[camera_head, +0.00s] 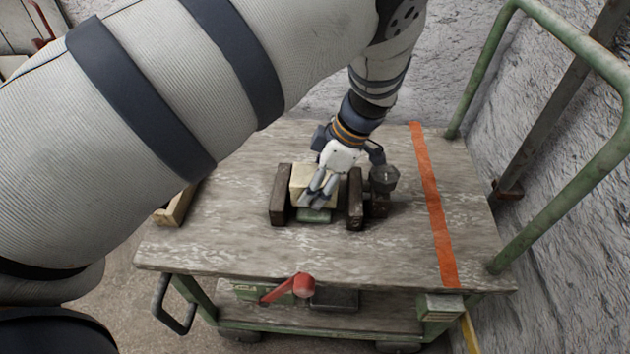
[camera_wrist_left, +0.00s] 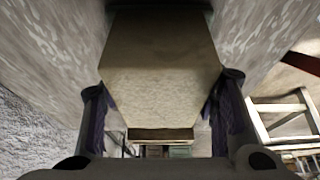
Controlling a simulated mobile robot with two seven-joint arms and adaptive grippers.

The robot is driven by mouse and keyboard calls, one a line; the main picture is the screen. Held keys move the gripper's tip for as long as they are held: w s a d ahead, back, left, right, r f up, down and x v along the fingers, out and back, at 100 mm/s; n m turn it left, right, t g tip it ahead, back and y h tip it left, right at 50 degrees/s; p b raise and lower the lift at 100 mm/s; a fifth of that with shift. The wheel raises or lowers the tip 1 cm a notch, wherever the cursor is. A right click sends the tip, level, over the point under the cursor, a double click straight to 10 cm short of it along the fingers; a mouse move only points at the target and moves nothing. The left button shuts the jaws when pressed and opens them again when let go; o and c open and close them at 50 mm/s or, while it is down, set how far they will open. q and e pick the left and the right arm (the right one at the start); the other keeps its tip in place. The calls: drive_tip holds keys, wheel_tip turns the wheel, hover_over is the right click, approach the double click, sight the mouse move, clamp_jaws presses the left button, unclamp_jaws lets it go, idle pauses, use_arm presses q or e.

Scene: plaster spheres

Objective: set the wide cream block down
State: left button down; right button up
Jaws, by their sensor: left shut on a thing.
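The wide cream block (camera_head: 302,178) is between the fingers of my left gripper (camera_head: 318,190), above the worn wooden cart top (camera_head: 240,240). It fills the middle of the left wrist view (camera_wrist_left: 160,85), with a dark finger on each side. My left gripper is shut on it. Two dark brown wooden bars stand to either side, a left bar (camera_head: 280,195) and a right bar (camera_head: 355,198). A low green piece (camera_head: 313,215) lies between them, under the fingers. Whether the block touches anything below is hidden. My right gripper is not in view.
A dark metal object (camera_head: 382,185) stands just right of the right bar. An orange stripe (camera_head: 434,205) crosses the top at right. Green rails (camera_head: 575,45) rise beyond it. A light wooden piece (camera_head: 176,207) lies at the left edge. The front of the top is clear.

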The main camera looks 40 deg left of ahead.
use_arm(q)
drive_tip(key=shift+f, duration=0.6)
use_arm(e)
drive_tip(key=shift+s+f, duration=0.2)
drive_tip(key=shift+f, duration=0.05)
use_arm(q)
drive_tip(key=c, duration=0.6)
unclamp_jaws()
drive_tip(key=shift+o, duration=0.2)
drive_tip(key=shift+f, duration=0.1)
drive_tip(key=shift+r+p, duration=0.65)
drive_tip(key=shift+r, duration=1.5)
drive_tip(key=shift+f, duration=0.1)
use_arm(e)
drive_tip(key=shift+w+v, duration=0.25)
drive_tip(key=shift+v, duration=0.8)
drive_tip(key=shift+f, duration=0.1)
